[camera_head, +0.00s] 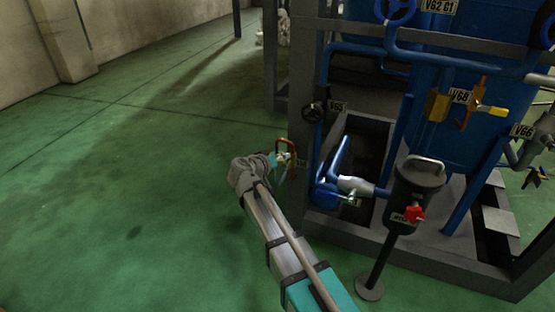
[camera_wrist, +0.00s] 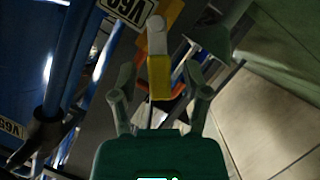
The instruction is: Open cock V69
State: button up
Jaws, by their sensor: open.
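The V69 label (camera_wrist: 125,8) shows upside down at the top of the wrist view. Just right of it is a cock handle (camera_wrist: 157,65), pale at one end and yellow at the other, with an orange-yellow part behind it. My gripper (camera_wrist: 158,78) is open, with one finger on each side of the yellow end. I cannot tell whether either finger touches it. In the head view, my gripper (camera_head: 283,161) is at the left edge of the blue pipework frame, where the cock is small and partly hidden.
A dark post with a red knob (camera_head: 414,213) stands further right. Green floor (camera_head: 120,200) is clear to the left.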

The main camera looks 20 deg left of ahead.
grip_shut()
jog(key=shift+w+a, duration=0.1)
jog(key=shift+a, duration=0.25)
jog(key=shift+d, duration=0.3)
jog(key=shift+d+r+m, duration=0.15)
jog(key=shift+d+m, duration=0.1)
jog(key=shift+m, duration=0.05)
dwell(0.3)
jog(key=shift+s+d+r+m+y+p, duration=0.2)
jog(key=shift+d+m+y+p, duration=0.15)
jog(key=shift+m+y+p, duration=0.25)
jog(key=shift+s+d+m+y+p, duration=0.1)
jog(key=shift+d+m+y+p, duration=0.1)
jog(key=shift+d+m+y, duration=0.4)
jog(key=shift+d+m+y+p, duration=0.2)
jog(key=shift+m+y, duration=0.2)
jog(key=shift+m, duration=0.5)
